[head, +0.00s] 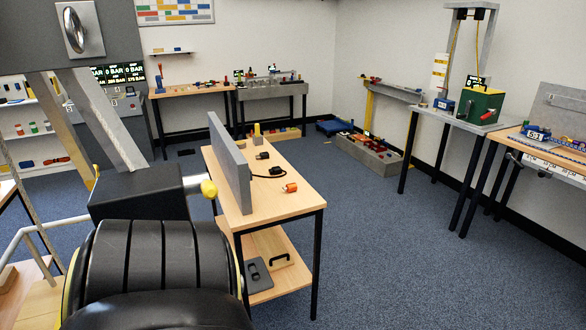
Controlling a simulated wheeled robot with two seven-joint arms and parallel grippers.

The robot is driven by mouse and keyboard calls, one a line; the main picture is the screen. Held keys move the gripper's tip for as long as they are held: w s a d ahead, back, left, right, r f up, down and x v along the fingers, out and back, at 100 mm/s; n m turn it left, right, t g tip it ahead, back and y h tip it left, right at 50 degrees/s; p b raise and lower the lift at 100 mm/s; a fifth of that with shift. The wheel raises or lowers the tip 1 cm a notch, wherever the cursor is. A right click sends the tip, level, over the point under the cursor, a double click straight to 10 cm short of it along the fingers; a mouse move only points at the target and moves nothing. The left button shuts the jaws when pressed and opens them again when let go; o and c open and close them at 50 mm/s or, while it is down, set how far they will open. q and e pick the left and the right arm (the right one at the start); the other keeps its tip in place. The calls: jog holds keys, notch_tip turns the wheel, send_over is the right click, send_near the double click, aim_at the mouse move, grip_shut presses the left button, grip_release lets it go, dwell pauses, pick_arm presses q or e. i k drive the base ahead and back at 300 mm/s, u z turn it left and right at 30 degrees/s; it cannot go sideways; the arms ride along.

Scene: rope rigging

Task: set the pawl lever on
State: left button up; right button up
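I cannot make out the pawl lever at this distance. A rigging stand with a tall grey frame (449,45) and a yellow rope (482,42) stands at the back right in the head view. On its grey table top (445,115) sit a green box (481,107) with a small dark display above it and a small blue part (444,104). A white and yellow plate (439,70) stands upright behind the blue part. Neither of my grippers is in view.
A wooden table (285,203) with a grey upright panel (231,163) stands in the middle. A large black ribbed body (160,262) fills the lower left. Workbenches line the walls. The blue carpet (390,250) is clear at centre right.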

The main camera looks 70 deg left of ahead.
aim_at(198, 183)
jog(key=i, duration=0.35)
jog(key=u, duration=3)
jog(key=i, duration=0.5)
